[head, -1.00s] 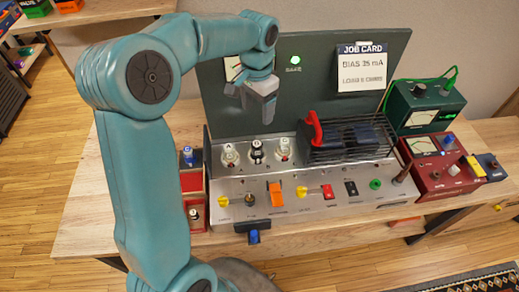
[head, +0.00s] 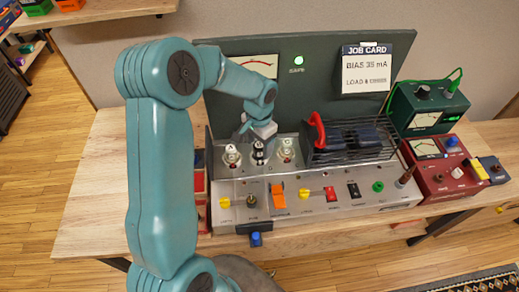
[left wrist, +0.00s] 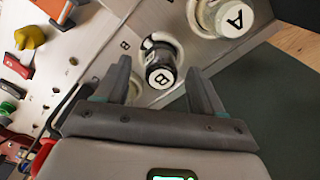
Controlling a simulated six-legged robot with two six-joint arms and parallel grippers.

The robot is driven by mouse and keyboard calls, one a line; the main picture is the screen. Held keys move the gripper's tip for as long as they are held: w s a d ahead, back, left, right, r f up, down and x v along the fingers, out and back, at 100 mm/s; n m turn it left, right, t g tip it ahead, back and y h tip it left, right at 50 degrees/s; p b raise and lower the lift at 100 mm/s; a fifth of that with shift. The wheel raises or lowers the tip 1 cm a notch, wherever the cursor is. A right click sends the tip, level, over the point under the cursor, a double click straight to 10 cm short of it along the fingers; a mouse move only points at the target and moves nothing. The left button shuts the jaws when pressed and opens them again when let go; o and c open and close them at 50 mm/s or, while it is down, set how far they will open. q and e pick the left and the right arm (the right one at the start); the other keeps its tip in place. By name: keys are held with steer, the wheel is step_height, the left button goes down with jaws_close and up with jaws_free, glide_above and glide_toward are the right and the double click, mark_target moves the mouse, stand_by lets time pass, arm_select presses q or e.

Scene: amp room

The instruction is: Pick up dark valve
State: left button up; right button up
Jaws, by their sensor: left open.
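The dark valve (head: 258,152) stands upright in the middle socket of the amp's panel, between two pale valves. In the head view my left gripper (head: 258,132) is just above the dark valve. A pale valve (head: 231,155) marked A (left wrist: 234,19) is to its left, and another pale valve (head: 285,149) is to its right. My right gripper is not in view.
A wire cage (head: 348,140) with a red handle stands right of the valves. The front panel (head: 330,208) carries several knobs and switches. A green meter box (head: 428,105) and a red meter box (head: 440,165) are at the right. Bare tabletop (head: 92,195) is free at the left.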

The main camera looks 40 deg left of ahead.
arm_select(q)
step_height(320, 180, down, 3)
steer(key=shift+a+r, duration=0.15)
steer(key=c, duration=1.1)
